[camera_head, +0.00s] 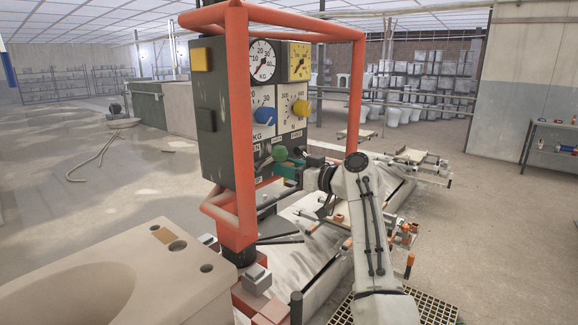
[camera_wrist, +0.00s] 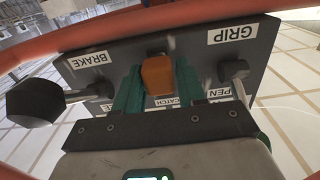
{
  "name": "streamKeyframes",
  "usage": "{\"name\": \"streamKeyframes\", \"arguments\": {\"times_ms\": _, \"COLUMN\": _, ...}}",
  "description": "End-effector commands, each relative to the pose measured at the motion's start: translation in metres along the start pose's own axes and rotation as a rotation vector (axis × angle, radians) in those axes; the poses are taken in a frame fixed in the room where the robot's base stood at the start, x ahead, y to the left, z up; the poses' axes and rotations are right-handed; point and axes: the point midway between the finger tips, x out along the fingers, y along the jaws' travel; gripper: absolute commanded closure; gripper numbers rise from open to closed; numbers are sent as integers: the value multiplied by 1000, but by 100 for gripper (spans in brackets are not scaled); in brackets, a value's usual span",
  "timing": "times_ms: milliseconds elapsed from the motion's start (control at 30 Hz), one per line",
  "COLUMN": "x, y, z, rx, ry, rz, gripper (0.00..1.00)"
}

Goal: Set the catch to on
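The catch is an orange lever or knob (camera_wrist: 157,75) on a dark panel, above an upside-down CATCH label (camera_wrist: 166,101) in the wrist view. My gripper (camera_wrist: 160,78) has its two green fingers on either side of the orange piece. The fingers stand apart, and I cannot tell whether they touch it. In the head view my gripper (camera_head: 288,171) is low in front of the orange frame, at the lower right of the grey panel. The catch is hidden there.
In the head view, an orange tube frame (camera_head: 237,120) surrounds the grey dial panel (camera_head: 212,130). A beige basin (camera_head: 150,260) stands lower left.

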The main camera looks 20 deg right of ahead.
Motion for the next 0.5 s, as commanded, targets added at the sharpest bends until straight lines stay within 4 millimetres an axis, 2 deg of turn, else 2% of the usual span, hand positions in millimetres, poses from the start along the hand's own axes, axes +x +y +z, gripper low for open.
{"name": "streamKeyframes", "arguments": {"times_ms": 33, "x": 0, "y": 0, "z": -1, "rx": -1, "ry": 2, "rz": 0, "gripper": 55}}
{"name": "streamKeyframes", "arguments": {"times_ms": 167, "x": 0, "y": 0, "z": -2, "rx": -2, "ry": 4, "rz": 1, "gripper": 45}}
{"name": "streamKeyframes", "arguments": {"times_ms": 500, "x": -6, "y": 1, "z": -3, "rx": -4, "ry": 7, "rz": 3, "gripper": 45}}
